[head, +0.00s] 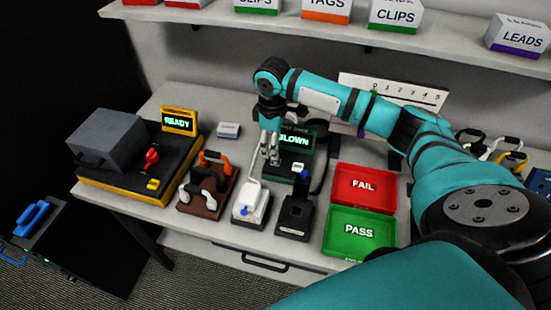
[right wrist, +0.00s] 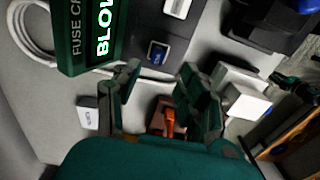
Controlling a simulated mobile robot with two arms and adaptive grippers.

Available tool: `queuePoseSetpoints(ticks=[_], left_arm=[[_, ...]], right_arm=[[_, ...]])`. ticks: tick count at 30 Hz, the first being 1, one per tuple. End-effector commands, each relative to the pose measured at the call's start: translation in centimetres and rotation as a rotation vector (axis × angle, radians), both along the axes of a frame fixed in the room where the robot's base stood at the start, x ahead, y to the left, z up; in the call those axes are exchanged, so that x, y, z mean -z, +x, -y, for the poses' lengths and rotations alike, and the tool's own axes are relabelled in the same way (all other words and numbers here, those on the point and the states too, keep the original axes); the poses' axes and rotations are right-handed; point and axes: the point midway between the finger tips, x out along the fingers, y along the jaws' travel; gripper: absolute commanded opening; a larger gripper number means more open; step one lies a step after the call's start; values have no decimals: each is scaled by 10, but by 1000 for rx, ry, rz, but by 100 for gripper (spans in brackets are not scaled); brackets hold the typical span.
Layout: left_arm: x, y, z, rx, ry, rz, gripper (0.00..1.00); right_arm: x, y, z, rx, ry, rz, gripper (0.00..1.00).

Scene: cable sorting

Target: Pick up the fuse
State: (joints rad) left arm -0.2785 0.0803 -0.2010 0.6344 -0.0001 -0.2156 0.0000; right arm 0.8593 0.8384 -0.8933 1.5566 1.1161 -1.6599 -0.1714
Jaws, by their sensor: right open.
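The fuse checker (head: 297,143) stands at the back middle of the bench, its screen reading BLOWN. In the right wrist view its screen housing (right wrist: 88,35) reads the same. A small blue piece (right wrist: 157,52) sits in a socket on the checker's dark base; it looks like the fuse, but I cannot be sure. My right gripper (head: 269,158) points down over the left side of the checker. In the right wrist view, my gripper (right wrist: 160,70) has its fingers apart with nothing between them, and the blue piece shows just beyond the fingertips. My left gripper is out of view.
A red FAIL tray (head: 364,201) and a green PASS tray (head: 335,240) lie to the right. Other stations and a READY machine (head: 179,120) stand left. A white box (head: 228,130) lies behind. A shelf (head: 440,47) overhangs the back.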

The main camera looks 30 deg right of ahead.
Motion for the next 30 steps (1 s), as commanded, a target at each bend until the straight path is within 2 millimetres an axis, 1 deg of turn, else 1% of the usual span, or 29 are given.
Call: queuePoseSetpoints(ticks=[2,5,6,9,12,17,20,27,30], left_arm=[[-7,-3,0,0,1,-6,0],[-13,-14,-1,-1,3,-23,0],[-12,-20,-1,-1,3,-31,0],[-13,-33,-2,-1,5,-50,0],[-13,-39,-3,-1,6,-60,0],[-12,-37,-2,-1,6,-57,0],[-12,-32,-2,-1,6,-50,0],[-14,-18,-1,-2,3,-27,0],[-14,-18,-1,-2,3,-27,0]], right_arm=[[9,-2,5,3,-3,-5,42],[24,-3,9,3,-4,-6,42],[31,-2,7,1,-2,-4,42],[42,-2,7,1,-1,-3,42],[46,-2,8,1,-2,-1,42],[47,-2,8,0,-2,-1,42],[46,-2,8,0,-2,-1,32],[46,-2,8,1,-1,0,1],[46,-2,8,1,-1,0,1]])
